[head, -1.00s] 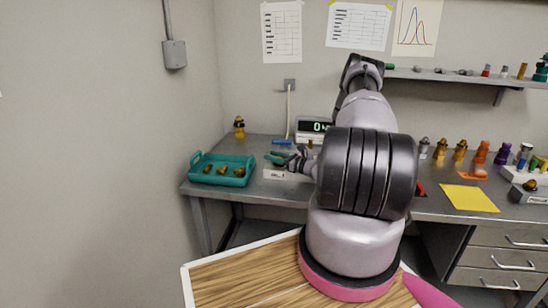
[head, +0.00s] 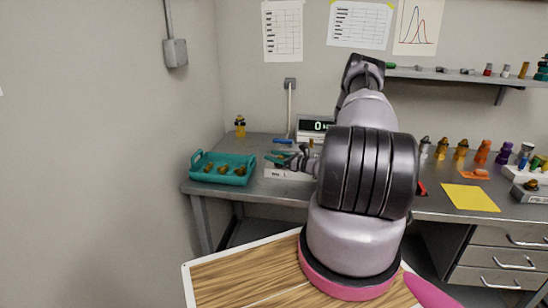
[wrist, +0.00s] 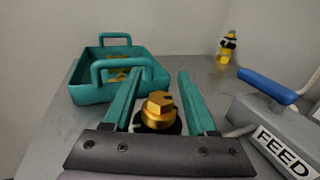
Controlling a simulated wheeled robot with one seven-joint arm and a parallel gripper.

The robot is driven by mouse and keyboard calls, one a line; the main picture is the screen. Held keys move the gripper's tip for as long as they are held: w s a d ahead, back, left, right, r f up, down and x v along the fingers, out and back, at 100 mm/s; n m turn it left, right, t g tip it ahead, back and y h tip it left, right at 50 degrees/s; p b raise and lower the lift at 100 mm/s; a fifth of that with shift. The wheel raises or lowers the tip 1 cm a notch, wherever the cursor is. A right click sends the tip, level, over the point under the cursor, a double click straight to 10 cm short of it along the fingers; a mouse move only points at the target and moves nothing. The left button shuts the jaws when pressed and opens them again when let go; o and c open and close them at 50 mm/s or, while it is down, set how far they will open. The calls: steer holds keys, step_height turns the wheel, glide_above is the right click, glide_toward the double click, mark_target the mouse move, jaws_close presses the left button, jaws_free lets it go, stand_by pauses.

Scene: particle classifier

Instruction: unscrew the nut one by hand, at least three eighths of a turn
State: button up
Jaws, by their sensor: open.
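A gold-coloured nut (wrist: 158,108) with a hexagonal top sits on a dark round base in the wrist view. I cannot read a number on it. My gripper (wrist: 160,76) is open, with one teal finger on each side of the nut and visible gaps between. The fingers point past the nut toward the back of the bench. In the head view my gripper (head: 285,158) is small, over the bench by the pale box, and the nut there is too small to make out.
A teal tray (head: 197,176) with several brass pieces stands to the left. A grey box marked FEED (wrist: 276,130) with a blue lever (wrist: 268,86) is close on the right. A yellow-and-black figure-like item (wrist: 227,47) stands at the back.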

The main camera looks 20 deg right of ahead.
steer(key=v, duration=1)
steer(key=shift+s+d, duration=0.2)
steer(key=shift+s, duration=0.15)
steer(key=shift+r, duration=0.1)
steer(key=s+a+r+n+g, duration=0.3)
steer(key=a+r+n+g, duration=0.5)
steer(key=r, duration=0.5)
steer(key=s+a+r+n+g, duration=0.4)
steer(key=a+r+n, duration=0.3)
steer(key=a+r, duration=0.45)
steer(key=s+a+r+n+t+h, duration=0.1)
steer(key=s+r+n+h, duration=0.3)
steer(key=s+r, duration=0.5)
steer(key=s+a+r+n+t+h, duration=0.2)
steer(key=s+r+n+t+h, duration=0.1)
steer(key=s+r, duration=0.7)
steer(key=s+n+h, duration=0.1)
steer(key=s+n, duration=0.1)
steer(key=s, duration=0.1)
steer(key=shift+n+t+h, duration=0.3)
steer(key=shift+a+r, duration=0.1)
steer(key=shift+a, duration=0.05)
